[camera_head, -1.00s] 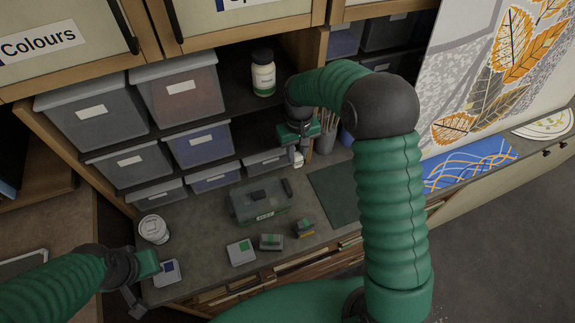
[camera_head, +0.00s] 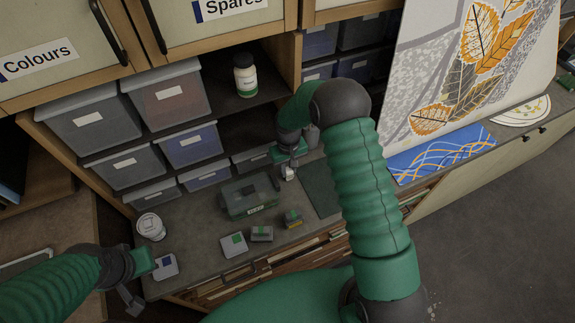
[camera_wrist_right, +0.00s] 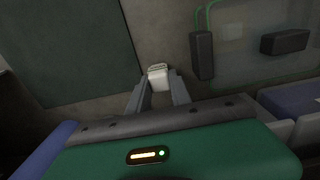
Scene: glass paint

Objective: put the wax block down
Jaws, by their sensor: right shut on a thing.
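The wax block is a small whitish block (camera_wrist_right: 158,77) in the right wrist view, between the fingertips of my right gripper (camera_wrist_right: 158,90). In the head view the block (camera_head: 288,173) shows small and pale beneath the right gripper (camera_head: 287,165), over the counter between the green-grey box and the dark green mat. The right gripper is shut on it. Whether the block touches the counter I cannot tell. My left gripper (camera_head: 132,290) is at the lower left of the head view, beside a grey tile with a blue square (camera_head: 165,267); its jaw opening is unclear.
A translucent green box (camera_head: 248,197) stands left of the right gripper. The dark green mat (camera_head: 318,189) lies bare to its right. A white-lidded tub (camera_head: 151,227) and several small tiles and blocks (camera_head: 262,234) sit on the counter (camera_head: 195,215). Shelf bins (camera_head: 190,146) stand behind.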

